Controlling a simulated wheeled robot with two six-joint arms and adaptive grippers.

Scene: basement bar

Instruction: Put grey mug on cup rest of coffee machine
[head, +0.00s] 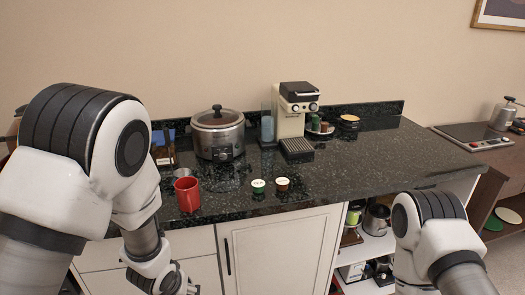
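The cream and black coffee machine (292,112) stands at the back of the dark counter. Its dark slatted cup rest (297,146) sticks out in front and looks empty. A grey, metallic-looking rim (181,172) shows just behind a red mug (187,194) on the left of the counter; I cannot tell for sure that it is the grey mug. My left gripper (178,284) is low in front of the cabinet, below the counter edge and partly cut off by the frame; its fingers are not clear. My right arm is at the lower right, with its gripper out of view.
A steel cooker (218,134) stands left of the coffee machine. Small cups (319,126) stand right of the machine. The counter's right part (385,155) is clear. Open shelves (372,248) hold kitchenware below.

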